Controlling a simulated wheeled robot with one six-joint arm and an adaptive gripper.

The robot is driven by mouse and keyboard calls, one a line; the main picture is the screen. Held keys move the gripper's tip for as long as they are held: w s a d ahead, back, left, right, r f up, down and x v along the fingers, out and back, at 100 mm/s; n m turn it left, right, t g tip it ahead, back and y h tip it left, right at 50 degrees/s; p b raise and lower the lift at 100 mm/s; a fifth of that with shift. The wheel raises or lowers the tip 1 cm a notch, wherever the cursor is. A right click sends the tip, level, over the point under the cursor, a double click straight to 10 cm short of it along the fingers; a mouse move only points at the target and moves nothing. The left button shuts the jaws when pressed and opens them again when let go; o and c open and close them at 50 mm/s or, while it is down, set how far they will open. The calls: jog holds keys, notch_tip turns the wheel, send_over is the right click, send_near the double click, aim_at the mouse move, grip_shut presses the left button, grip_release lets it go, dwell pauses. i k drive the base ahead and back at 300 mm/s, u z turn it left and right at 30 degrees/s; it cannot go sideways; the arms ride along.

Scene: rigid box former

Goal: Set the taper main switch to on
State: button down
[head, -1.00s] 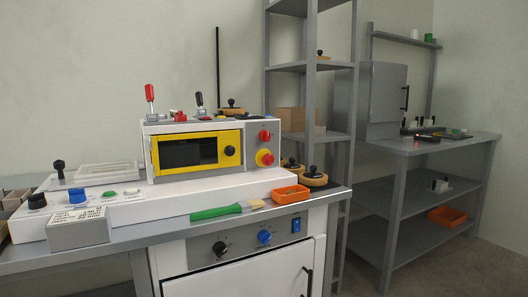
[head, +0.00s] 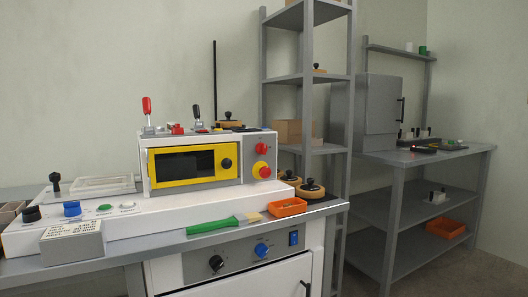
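A white bench machine (head: 160,212) stands at centre left, with a yellow-framed dark window (head: 185,161). On the grey panel below the bench top is a small blue rocker switch (head: 293,238), right of a blue knob (head: 262,250) and a black knob (head: 216,263). The labels are too small to read, so I cannot tell which control is the taper main switch, or the rocker's position. My gripper is not in view.
An orange tray (head: 287,207) and a green-handled brush (head: 213,226) lie near the bench's front edge. Red buttons (head: 262,149) and levers (head: 147,108) are on the machine. A grey shelf rack (head: 307,78) and a second table (head: 420,157) stand to the right.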

aim_at(262, 147)
jog(key=z, duration=2.4)
jog(key=k, duration=1.1)
jog(key=u, duration=1.8)
jog(key=i, duration=0.5)
jog(key=z, duration=0.05)
